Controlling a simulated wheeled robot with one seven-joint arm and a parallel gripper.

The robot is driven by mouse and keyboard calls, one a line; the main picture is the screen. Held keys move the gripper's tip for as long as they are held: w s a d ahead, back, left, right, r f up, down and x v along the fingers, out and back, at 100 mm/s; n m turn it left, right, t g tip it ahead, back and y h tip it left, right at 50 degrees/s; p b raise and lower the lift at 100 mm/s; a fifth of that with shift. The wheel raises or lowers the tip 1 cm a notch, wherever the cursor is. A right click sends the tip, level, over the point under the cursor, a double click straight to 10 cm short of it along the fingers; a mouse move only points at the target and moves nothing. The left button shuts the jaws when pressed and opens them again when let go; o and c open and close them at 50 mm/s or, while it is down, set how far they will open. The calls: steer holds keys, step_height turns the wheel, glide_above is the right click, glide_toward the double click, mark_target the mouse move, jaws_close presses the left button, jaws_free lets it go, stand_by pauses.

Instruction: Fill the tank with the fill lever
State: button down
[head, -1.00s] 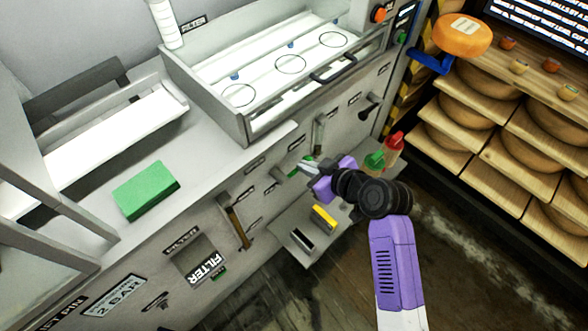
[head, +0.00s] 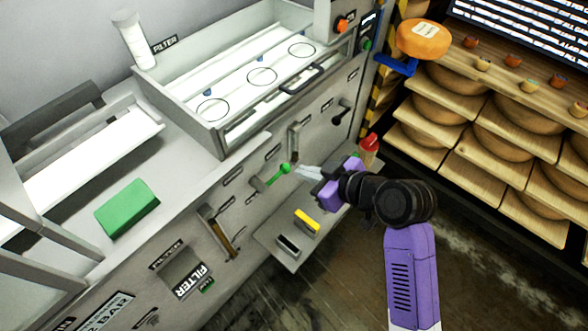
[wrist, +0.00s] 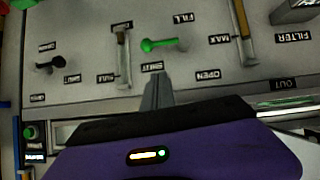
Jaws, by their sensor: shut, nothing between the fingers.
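The lever with a green handle (head: 284,168) sits on the grey machine front. In the wrist view the green handle (wrist: 160,44) lies sideways, between a label reading FILL and labels reading SHUT and OPEN. My gripper (head: 302,171) is shut and empty. Its tips are just right of the green handle in the head view. In the wrist view the shut fingers (wrist: 156,82) lie just below the handle, with panel showing between; I see no contact. An upright gauge-like slot (wrist: 241,22) has a MAX label beside it. Which part is the tank is unclear.
Another slot (wrist: 122,55) and a black lever (wrist: 50,64) are on the panel. Below the panel, a small shelf (head: 268,236) holds a yellow block (head: 306,221) and a red-topped bottle (head: 369,145). A basin (head: 228,138) is above; cheese racks (head: 470,140) stand right.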

steer(key=shift+v, duration=1.15)
steer(key=shift+w+d, duration=0.1)
steer(key=w+d+r+m+t+h, duration=0.2)
steer(key=w+d+r+m+t, duration=0.2)
steer(key=r+m+t, duration=0.1)
steer(key=s+d+m+t+h, duration=0.3)
steer(key=s+d+m+t, duration=0.1)
steer(key=s+d, duration=0.3)
steer(key=s+d+m+h, duration=0.1)
steer(key=s+d, duration=0.2)
steer(key=s, duration=1.3)
steer(key=s+d+m+g+h, duration=0.1)
steer(key=s+d+h, duration=0.1)
steer(key=s, duration=1.3)
steer(key=shift+s+d+f+g, duration=0.3)
steer(key=shift+s+d+f, duration=0.05)
steer(key=shift+d, duration=0.55)
